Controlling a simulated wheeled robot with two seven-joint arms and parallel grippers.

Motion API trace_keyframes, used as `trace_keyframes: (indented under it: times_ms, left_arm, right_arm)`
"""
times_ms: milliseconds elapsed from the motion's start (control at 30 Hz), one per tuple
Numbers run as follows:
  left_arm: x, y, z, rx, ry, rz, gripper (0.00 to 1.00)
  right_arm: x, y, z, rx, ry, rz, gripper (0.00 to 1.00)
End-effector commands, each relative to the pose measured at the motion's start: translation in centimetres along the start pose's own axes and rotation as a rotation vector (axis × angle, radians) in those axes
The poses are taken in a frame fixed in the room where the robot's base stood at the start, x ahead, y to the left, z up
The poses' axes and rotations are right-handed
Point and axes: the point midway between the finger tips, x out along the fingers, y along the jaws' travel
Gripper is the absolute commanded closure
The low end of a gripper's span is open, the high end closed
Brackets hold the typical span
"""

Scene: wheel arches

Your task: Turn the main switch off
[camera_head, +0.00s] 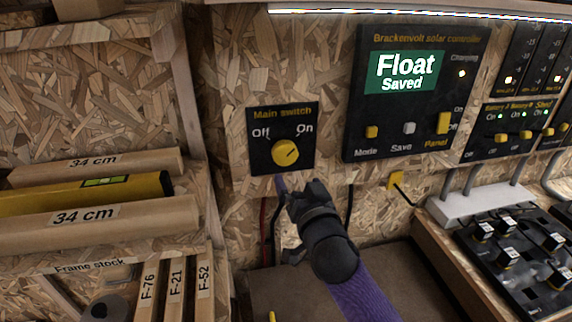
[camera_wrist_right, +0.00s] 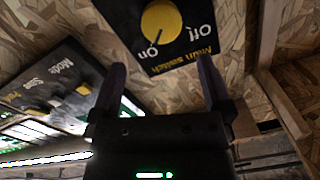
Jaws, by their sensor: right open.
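The main switch is a black plate (camera_head: 254,165) on the chipboard wall with a round yellow knob (camera_head: 286,153). "Off" is printed at its upper left and "On" at its upper right; the knob's dark mark points up right, toward "On". My right gripper (camera_head: 300,188) is just below the plate, apart from the knob, open and empty. In the right wrist view the knob (camera_wrist_right: 161,22) appears upside down beyond my two spread fingers (camera_wrist_right: 160,74). I do not make out my left gripper.
Right of the switch is the solar controller (camera_head: 354,100), showing "Float Saved", with smaller switches beyond it. Cables hang below the switch. A shelf at left holds 34 cm boards (camera_head: 85,215) and a yellow level (camera_head: 150,187). A black terminal block (camera_head: 500,262) is at lower right.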

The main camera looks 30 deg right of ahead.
Motion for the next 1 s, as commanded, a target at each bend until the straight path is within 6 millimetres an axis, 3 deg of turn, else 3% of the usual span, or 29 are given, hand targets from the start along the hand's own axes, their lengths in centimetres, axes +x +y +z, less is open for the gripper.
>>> trace_keyframes:
  times_ms: [133, 300, 500, 900, 1000]
  left_arm:
    - [0.4, -0.1, 0.1, 0.001, -0.002, -0.001, 0.41]
    - [1.2, -0.1, 0.3, 0.0, -0.006, -0.002, 0.41]
    - [1.9, -0.1, 0.5, 0.0, -0.008, -0.001, 0.41]
    - [2.0, -0.2, 0.5, 0.001, -0.007, -0.002, 0.41]
    - [2.0, -0.2, 0.5, 0.001, -0.007, -0.002, 0.41]
  right_arm:
    - [1.8, -0.1, -0.5, 0.004, 0.014, -0.002, 0.0]
    - [5.7, 0.0, -0.3, 0.003, 0.011, -0.001, 0.0]
    - [8.8, -0.1, -0.3, 0.003, 0.009, -0.001, 0.0]
    - [9.8, -0.1, -0.5, 0.004, 0.008, -0.002, 0.0]
    - [9.8, -0.1, -0.4, 0.004, 0.008, -0.002, 0.21]
